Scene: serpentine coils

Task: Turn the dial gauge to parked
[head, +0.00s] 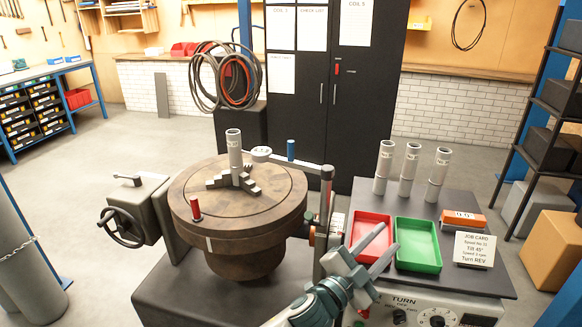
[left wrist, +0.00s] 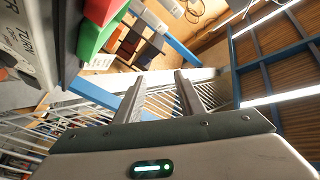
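The bar runs from an upright post with a red grip (head: 327,175) at the right of the round brown turntable (head: 240,200). The gauge head lies over the turntable, just right of a grey tube (head: 234,148) held upright in the stepped jaws. My left gripper (head: 390,236) is open and empty, in front of the trays and to the lower right of the post. Its two separated fingers show in the left wrist view (left wrist: 158,78). My right gripper is not in view.
A red tray (head: 369,232) and a green tray (head: 418,246) sit on the right bench, with three grey tubes (head: 409,170) behind and a job card (head: 474,248) beside. A control panel (head: 430,316) is below. A handwheel (head: 120,227) stands left of the turntable.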

